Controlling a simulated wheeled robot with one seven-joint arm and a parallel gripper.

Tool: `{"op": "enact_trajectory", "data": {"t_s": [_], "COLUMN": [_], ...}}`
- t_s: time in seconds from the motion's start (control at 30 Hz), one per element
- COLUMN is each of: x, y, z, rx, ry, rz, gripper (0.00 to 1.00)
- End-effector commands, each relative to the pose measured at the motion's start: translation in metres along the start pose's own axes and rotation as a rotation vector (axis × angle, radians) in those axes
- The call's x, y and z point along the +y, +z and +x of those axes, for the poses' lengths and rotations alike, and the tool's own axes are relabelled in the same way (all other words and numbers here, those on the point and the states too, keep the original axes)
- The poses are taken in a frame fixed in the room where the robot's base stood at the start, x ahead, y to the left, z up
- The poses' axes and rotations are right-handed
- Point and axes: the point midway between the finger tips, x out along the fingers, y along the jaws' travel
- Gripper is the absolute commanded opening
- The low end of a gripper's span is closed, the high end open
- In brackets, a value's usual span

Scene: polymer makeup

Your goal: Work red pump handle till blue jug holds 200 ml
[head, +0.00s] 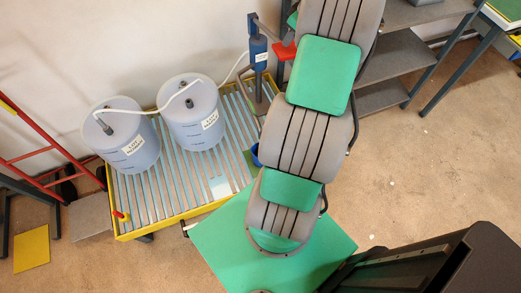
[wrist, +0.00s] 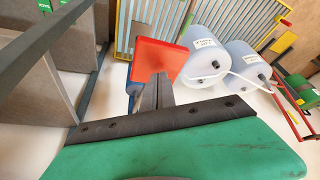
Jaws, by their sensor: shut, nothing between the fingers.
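The red pump handle (head: 283,50) sticks out to the right of the blue pump (head: 258,53) at the back of the yellow-framed grated tray. In the wrist view the red handle (wrist: 160,55) is a broad flat plate just beyond my gripper (wrist: 159,78). The fingers are shut and empty, with their tips overlapping the handle's near edge; I cannot tell whether they touch it. A bit of the blue pump (wrist: 131,88) shows at left. The blue jug (head: 255,155) is mostly hidden behind my arm in the head view, so its level cannot be read. My gripper is hidden there.
Two translucent drums (head: 122,135) and (head: 190,112) with white hoses stand on the grated tray (head: 120,197). Grey shelves (head: 400,60) stand right of the pump. A red ladder (head: 35,150) leans at left. The floor at right is mostly clear.

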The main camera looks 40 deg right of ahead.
Motion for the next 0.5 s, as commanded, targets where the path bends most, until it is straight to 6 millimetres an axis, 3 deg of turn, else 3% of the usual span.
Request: {"op": "enact_trajectory", "data": {"t_s": [0.5], "x": [0.000], "y": [0.008], "z": [0.018], "rx": [0.000], "ry": [0.000], "rz": [0.001], "gripper": [0.00]}}
